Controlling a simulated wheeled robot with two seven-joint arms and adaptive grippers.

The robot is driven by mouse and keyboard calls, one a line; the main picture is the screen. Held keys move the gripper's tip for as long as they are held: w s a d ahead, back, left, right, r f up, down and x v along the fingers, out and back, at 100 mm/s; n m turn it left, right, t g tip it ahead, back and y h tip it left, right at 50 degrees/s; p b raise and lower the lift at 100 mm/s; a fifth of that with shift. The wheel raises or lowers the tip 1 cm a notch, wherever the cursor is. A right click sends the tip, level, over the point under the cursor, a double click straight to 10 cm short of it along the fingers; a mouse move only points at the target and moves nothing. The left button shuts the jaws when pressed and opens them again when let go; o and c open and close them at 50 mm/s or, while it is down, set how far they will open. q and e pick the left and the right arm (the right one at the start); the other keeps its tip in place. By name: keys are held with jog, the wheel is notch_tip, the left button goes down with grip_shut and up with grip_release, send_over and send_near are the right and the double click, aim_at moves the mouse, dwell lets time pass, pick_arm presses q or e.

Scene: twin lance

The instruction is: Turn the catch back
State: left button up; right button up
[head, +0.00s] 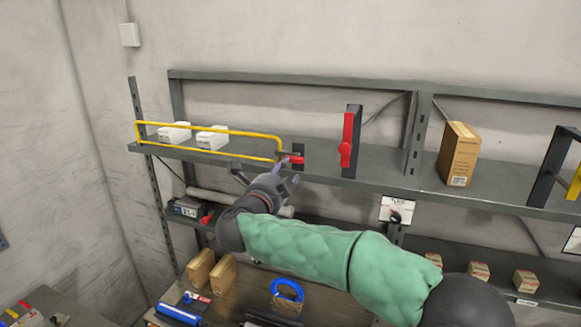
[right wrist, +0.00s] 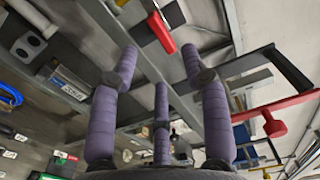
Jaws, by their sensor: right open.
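A small red catch (head: 292,159) sits on a dark plate at the right end of a yellow rail (head: 210,131) along the upper shelf. The catch also shows in the right wrist view (right wrist: 161,33), beyond the fingertips and between the two outer fingers. My right gripper (head: 268,176) is just below and left of the catch, in front of the shelf edge. Its purple-grey fingers (right wrist: 159,75) are spread and empty, apart from the catch. My left gripper is not in view.
Two white boxes (head: 212,139) stand behind the rail. A red handle (head: 346,140) on a dark upright is right of the catch. A cardboard box (head: 459,154) stands farther right. Below is a workbench with a blue ring-shaped item (head: 287,290). The shelf's front edge (head: 325,182) is close to the gripper.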

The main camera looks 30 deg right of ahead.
jog(key=shift+v, duration=1.9)
